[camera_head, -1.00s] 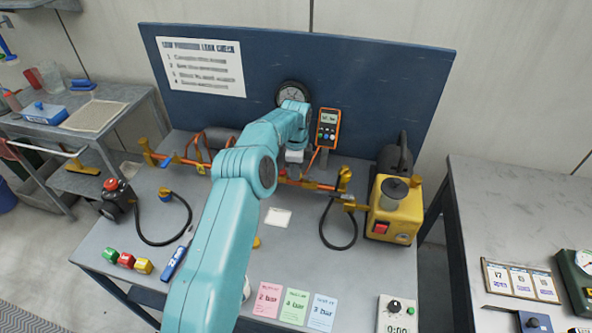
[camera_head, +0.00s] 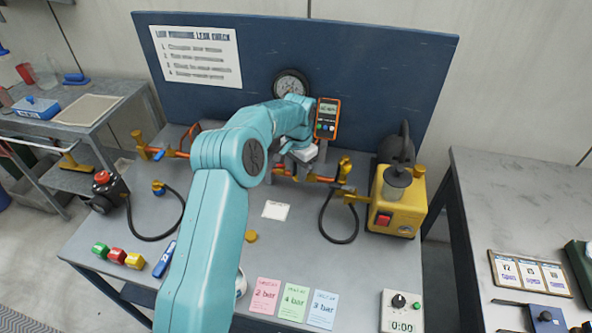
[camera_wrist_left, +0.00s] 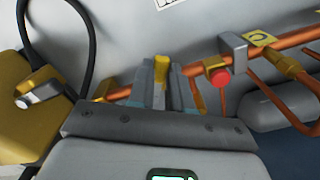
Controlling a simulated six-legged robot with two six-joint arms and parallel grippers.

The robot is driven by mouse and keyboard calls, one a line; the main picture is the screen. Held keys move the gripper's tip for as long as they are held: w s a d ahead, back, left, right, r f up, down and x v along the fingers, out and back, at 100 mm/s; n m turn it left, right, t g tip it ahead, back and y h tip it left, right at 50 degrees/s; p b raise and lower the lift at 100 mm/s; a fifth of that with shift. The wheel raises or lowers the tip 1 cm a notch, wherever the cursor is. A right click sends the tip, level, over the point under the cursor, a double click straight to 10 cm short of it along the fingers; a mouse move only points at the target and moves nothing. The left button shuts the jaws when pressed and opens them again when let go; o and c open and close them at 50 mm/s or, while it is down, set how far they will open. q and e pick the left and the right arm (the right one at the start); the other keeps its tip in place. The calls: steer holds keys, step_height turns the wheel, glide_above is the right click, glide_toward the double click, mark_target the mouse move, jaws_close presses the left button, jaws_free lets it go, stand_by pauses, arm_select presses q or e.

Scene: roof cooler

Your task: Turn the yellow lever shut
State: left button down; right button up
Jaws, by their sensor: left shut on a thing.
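A copper pipe (camera_wrist_left: 288,42) runs along the bench, with brass fittings. In the left wrist view the yellow lever (camera_wrist_left: 161,66) stands on this pipe, between the two grey fingers of my left gripper (camera_wrist_left: 162,82). The fingers are shut on it, one on each side. In the head view my left arm hides the lever and the fingertips, above the middle of the bench. My right gripper is in neither view.
A red knob (camera_wrist_left: 217,76) sits on the pipe close beside my fingers. A yellow pump (camera_head: 398,205) stands at the right, with a black hose (camera_head: 327,222) beside it. An orange handheld meter (camera_head: 327,118) and a round gauge (camera_head: 291,84) are behind my arm.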

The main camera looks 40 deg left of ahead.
arm_select(q)
steer(key=shift+w+d+f+n+b, duration=0.15)
steer(key=shift+d+n, duration=0.25)
steer(key=shift+n, duration=0.6)
steer(key=shift+d+r+n+b, duration=0.1)
steer(key=shift+d+n, duration=0.35)
steer(key=shift+n, duration=0.55)
steer(key=shift+w+d+f+n+b, duration=0.15)
steer(key=shift+d+n, duration=0.25)
steer(key=shift+n, duration=0.6)
steer(key=shift+s, duration=0.1)
steer(key=c, duration=1)
jaws_free()
steer(key=shift+c, duration=0.2)
steer(key=shift+r, duration=0.1)
step_height(320, 180, up, 16)
steer(key=p, duration=0.2)
steer(key=shift+r, duration=0.15)
